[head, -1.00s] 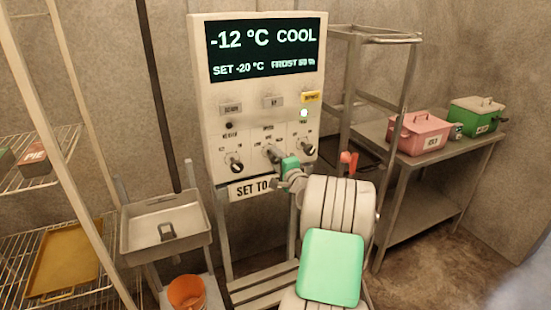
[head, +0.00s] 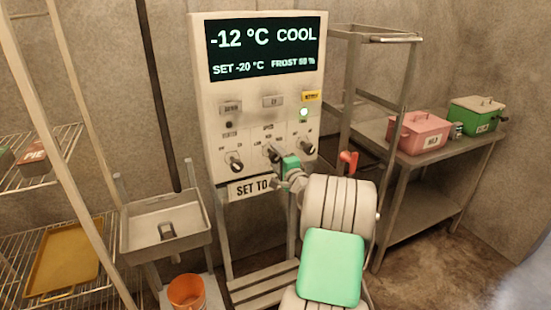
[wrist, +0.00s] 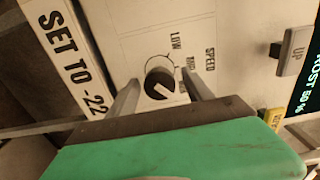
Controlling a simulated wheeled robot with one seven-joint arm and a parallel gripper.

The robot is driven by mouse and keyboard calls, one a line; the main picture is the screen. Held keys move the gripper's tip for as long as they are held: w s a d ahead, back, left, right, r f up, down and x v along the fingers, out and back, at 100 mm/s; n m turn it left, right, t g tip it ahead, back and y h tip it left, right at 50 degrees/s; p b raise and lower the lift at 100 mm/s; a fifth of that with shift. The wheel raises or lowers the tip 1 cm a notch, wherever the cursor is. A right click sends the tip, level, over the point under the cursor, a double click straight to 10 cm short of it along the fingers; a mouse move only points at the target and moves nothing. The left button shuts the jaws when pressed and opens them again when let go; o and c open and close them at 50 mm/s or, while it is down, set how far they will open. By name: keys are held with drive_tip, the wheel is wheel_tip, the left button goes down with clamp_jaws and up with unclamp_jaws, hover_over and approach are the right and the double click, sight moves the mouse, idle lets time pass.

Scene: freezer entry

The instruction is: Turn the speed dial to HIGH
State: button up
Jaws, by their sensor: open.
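The speed dial (wrist: 159,83) is a dark round knob with a white pointer line on the pale control panel (head: 218,190). In the wrist view it sits between the two grey fingers of my gripper (wrist: 161,78), which are open on either side of it. Contact cannot be told. The pointer slants to the lower right of that view; LOW is readable at the dial's upper right, and another label is partly hidden by a finger. In the head view my gripper (head: 275,154) reaches the panel's middle dial and largely hides it.
Other dials sit left (head: 235,162) and right (head: 308,148) of it. Buttons (head: 231,107) and a lit green lamp (head: 304,113) are above. The display (head: 266,48) reads -12 °C COOL. A sign (head: 250,188) hangs below. A metal rack (head: 345,90) stands close on the right.

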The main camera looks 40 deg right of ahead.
drive_tip(key=b+v, duration=0.1)
drive_tip(key=v, duration=0.6)
drive_tip(key=shift+s+b, duration=0.25)
drive_tip(key=shift+b, duration=0.1)
drive_tip(key=shift+a, duration=0.1)
